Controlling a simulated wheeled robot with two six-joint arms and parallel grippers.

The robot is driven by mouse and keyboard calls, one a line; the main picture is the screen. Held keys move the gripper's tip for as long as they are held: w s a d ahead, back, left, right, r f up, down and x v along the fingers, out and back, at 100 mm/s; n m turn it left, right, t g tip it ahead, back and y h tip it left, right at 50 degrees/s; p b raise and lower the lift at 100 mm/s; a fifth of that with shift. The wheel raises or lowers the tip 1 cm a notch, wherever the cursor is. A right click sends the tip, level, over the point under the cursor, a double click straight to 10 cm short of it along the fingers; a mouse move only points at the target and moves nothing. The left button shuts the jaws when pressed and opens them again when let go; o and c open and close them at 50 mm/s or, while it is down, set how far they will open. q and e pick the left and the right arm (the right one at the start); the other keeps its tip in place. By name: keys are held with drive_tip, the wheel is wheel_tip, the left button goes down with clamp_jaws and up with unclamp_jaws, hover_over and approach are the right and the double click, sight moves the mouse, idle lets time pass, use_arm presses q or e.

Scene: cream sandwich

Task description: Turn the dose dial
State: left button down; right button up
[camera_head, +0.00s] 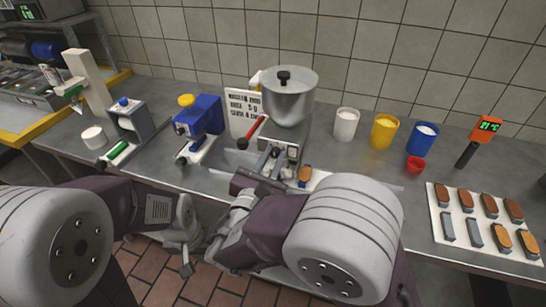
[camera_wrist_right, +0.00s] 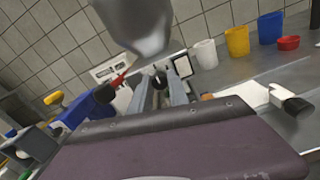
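The dosing machine with a steel hopper (camera_head: 290,100) stands at the middle of the counter. In the right wrist view, a dark round dose dial (camera_wrist_right: 160,78) with a pale mark shows on its front. My right gripper (camera_head: 269,157) is at the machine's front. In the right wrist view, its two grey fingers (camera_wrist_right: 161,90) stand apart, with the dial between or just beyond their tips; I cannot tell whether they touch it. My left gripper (camera_head: 185,245) hangs low in front of the counter edge, and its finger opening is unclear.
A red lever (camera_head: 252,132) and a text card (camera_head: 243,108) are left of the hopper. A blue device (camera_head: 198,117) stands further left. White (camera_head: 346,124), yellow (camera_head: 384,131) and blue (camera_head: 421,138) cups stand right. A tray (camera_head: 441,227) of biscuits lies at far right.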

clamp_jaws()
drive_tip(key=shift+f+m+b, duration=0.25)
drive_tip(key=shift+m+b, duration=0.55)
drive_tip(key=shift+b, duration=0.25)
drive_tip(key=m+b, duration=0.9)
drive_tip(key=b, duration=0.2)
drive_tip(key=shift+f+b, duration=0.2)
drive_tip(key=shift+b, duration=0.2)
drive_tip(key=m+b, duration=0.9)
drive_tip(key=b, duration=0.4)
drive_tip(key=shift+r+m, duration=0.1)
drive_tip(key=shift+m, duration=0.3)
drive_tip(key=shift+r+m+b, duration=0.2)
drive_tip(key=shift+m+b, duration=1.6)
